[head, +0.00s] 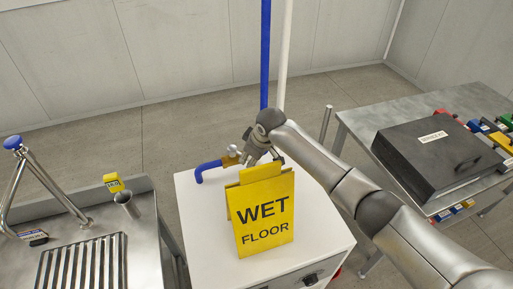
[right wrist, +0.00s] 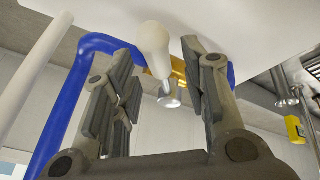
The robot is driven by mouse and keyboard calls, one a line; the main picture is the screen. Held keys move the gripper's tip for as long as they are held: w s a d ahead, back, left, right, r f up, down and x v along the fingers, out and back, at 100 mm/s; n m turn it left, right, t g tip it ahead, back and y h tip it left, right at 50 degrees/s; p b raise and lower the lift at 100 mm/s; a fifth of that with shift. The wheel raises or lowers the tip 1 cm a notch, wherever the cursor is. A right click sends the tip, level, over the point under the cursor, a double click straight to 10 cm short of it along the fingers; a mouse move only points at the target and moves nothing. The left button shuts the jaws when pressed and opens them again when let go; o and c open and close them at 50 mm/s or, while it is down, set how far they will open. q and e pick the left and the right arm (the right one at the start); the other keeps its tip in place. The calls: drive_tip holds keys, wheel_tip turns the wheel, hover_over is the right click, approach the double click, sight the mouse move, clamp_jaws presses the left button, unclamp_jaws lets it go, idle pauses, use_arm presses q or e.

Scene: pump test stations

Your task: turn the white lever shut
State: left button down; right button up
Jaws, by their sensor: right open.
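The white lever (right wrist: 153,45) shows in the right wrist view as a rounded white handle between the spread fingers of my right gripper (right wrist: 156,62). The fingers stand on either side of it, and I see a gap at each side. Brass fittings (right wrist: 181,69) and a blue pipe (right wrist: 99,44) lie behind it. In the head view my right gripper (head: 256,152) is at the valve, just behind the yellow sign; the lever cannot be made out there. The brass fitting also shows in the head view (head: 230,160). My left gripper is not in view.
A yellow WET FLOOR sign (head: 262,213) stands on the white cabinet (head: 320,237) in front of the valve. Upright blue (head: 265,55) and white (head: 285,55) pipes rise behind. A steel sink (head: 145,235) is left; a table with a black case (head: 432,155) is right.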

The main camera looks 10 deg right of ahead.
drive_tip(key=v, duration=1.1)
